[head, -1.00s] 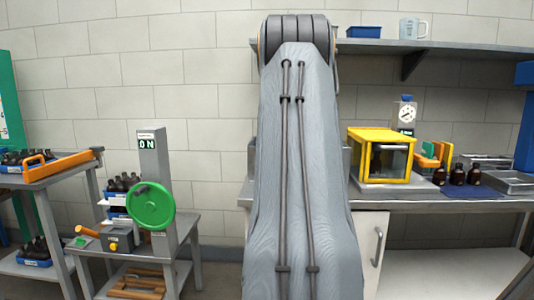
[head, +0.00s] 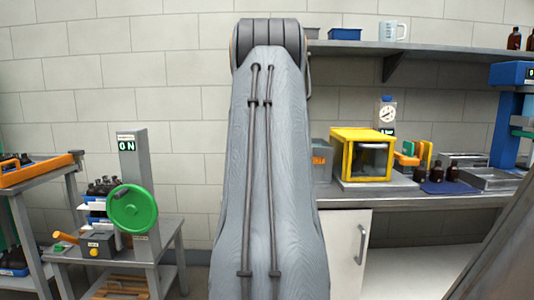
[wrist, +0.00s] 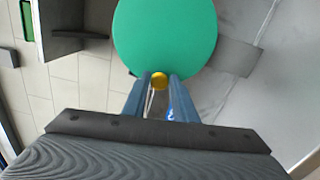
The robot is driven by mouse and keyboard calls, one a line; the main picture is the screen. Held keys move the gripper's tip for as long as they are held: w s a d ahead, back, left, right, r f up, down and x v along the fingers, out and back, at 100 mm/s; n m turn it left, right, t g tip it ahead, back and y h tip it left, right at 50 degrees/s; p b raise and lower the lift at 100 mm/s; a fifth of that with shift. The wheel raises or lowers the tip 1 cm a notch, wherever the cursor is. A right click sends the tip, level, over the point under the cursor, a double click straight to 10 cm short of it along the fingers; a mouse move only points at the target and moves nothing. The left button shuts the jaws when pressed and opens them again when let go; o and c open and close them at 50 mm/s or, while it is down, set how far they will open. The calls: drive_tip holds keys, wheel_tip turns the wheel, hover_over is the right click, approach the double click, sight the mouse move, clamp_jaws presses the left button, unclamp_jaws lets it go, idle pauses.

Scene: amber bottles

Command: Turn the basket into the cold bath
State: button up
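My gripper (wrist: 160,78) shows in the wrist view as two blue fingers with a narrow gap. A round gold knob (wrist: 159,82) shows at the fingertips; I cannot tell whether they grip it. Beyond it is a large flat green disc (wrist: 165,35). I cannot tell what it belongs to. The gripper is out of sight in the head view, where my arm fills the middle. I cannot pick out the basket for certain. Steel trays (head: 488,179) stand on the right bench; I cannot tell whether one is the cold bath.
A green handwheel (head: 132,209) is on a post at the left. The right bench (head: 420,201) holds a yellow-framed box (head: 362,155), amber bottles (head: 436,173) and a blue-headed machine (head: 512,74). A grey slanted surface (head: 505,255) fills the lower right.

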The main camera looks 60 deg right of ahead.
drive_tip(key=shift+o, duration=1.3)
drive_tip(key=b+v, duration=0.1)
drive_tip(key=v, duration=0.7)
drive_tip(key=shift+w, duration=0.15)
